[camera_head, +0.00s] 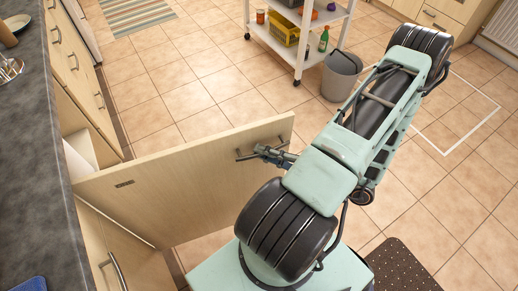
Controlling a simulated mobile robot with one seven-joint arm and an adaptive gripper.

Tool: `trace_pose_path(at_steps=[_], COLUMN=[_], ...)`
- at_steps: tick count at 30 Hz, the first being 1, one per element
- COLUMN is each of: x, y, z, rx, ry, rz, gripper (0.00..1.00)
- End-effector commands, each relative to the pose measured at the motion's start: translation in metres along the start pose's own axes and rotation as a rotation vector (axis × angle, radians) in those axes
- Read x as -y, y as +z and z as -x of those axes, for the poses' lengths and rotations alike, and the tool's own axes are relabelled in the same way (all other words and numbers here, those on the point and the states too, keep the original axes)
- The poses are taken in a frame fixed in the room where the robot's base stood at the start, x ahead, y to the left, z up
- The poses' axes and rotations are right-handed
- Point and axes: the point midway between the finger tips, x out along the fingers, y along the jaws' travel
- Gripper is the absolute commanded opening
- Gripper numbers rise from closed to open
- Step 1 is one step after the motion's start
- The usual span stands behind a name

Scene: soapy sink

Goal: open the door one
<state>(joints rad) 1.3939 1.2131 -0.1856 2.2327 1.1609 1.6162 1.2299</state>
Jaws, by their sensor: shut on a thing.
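A pale wooden cabinet door (185,185) stands swung far out from the counter on the left, leaving an opening behind it. A dark bar handle (262,149) sits near its free edge. My gripper (268,152) is shut on this handle. The fingertips are small and partly hidden by the handle and my arm. My arm reaches over from the lower middle of the view.
The dark countertop (38,130) runs along the left, with drawers below. A lower cabinet front with a handle (113,268) is near. A grey bin (341,75) and a white trolley (300,30) stand behind. A dotted mat (403,268) lies at lower right. Tiled floor beyond the door is clear.

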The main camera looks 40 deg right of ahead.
Motion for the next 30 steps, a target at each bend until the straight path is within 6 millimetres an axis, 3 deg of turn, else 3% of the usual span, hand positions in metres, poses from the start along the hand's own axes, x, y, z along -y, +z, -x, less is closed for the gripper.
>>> trace_pose_path(at_steps=[21,22,26,30], x=[-0.0002,-0.0002,-0.0002,-0.0002], y=[-0.0009,-0.0009,-0.0009,-0.0009], z=[0.0067,0.0067,0.0067,0.0066], rx=[0.01,0.01,0.01,0.009], ry=[0.001,0.001,0.001,0.0], rz=[0.0,0.0,0.0,0.0], gripper=[0.0,0.12,0.26,0.29])
